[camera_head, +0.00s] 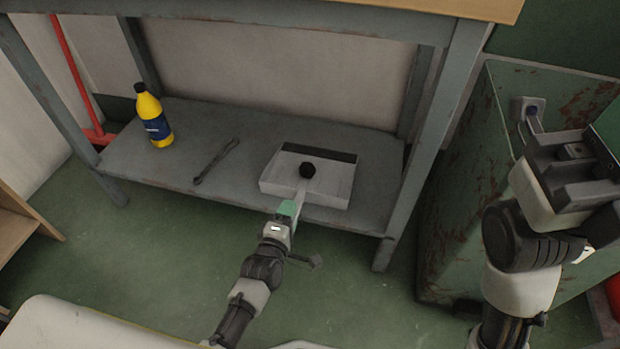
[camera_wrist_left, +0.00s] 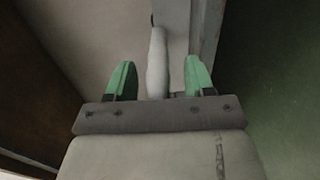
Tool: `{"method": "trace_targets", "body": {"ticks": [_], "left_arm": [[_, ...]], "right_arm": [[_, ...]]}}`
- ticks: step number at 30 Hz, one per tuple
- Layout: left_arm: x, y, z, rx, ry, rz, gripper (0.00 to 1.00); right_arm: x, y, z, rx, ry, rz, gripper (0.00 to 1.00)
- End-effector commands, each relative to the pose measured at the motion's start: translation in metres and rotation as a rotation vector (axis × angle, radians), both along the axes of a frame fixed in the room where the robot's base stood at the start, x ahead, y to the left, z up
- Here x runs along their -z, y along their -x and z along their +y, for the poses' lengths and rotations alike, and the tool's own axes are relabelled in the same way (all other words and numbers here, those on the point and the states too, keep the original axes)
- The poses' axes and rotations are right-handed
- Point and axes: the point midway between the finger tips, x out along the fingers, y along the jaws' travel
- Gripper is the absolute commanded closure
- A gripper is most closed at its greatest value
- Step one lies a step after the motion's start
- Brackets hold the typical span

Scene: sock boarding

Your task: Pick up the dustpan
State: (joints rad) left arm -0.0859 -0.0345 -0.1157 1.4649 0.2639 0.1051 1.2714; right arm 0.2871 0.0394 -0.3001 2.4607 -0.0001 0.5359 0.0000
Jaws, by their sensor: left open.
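The dustpan (camera_head: 333,180) is a pale grey pan with a dark strip along its back. It lies on the lower shelf of the workbench, with its handle (camera_head: 299,194) towards me. My left gripper (camera_head: 290,207) is at the shelf's front edge by the handle. In the left wrist view its green fingers (camera_wrist_left: 158,78) are open, with the pale handle (camera_wrist_left: 157,60) between them, apparently touching neither. My right gripper (camera_head: 585,150) is raised at the right, away from the dustpan; its jaws are not clear.
On the grey shelf (camera_head: 240,190) stand a yellow bottle (camera_head: 153,120) and, lying flat, a dark wrench (camera_head: 216,161). A red pole (camera_head: 75,75) leans behind the left leg. A rusty green cabinet (camera_head: 460,220) stands at the right. The bench top overhangs the shelf.

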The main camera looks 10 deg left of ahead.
Motion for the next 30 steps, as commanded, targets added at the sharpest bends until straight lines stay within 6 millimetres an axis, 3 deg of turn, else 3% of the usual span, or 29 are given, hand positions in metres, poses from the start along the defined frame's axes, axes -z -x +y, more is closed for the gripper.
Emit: {"method": "trace_targets", "body": {"ticks": [1, 11, 23, 30], "left_arm": [[0.0, 0.0, 0.0, 0.0, 0.0, 0.0, 0.5], [0.0, 0.001, 0.0, 0.0, 0.0, 0.0, 1.0], [-0.008, 0.0, 0.0, -0.001, 0.0, -0.003, 1.0], [-0.041, 0.0, 0.0, -0.001, 0.0, -0.005, 1.0]], "right_arm": [[0.0, 0.0, 0.0, 0.0, 0.0, 0.0, 1.0], [0.0, 0.0, 0.0, 0.0, 0.0, 0.0, 1.0], [-0.005, 0.001, 0.0, -0.002, -0.001, -0.006, 1.0], [0.006, -0.009, -0.002, -0.003, -0.004, 0.08, 1.0]]}}
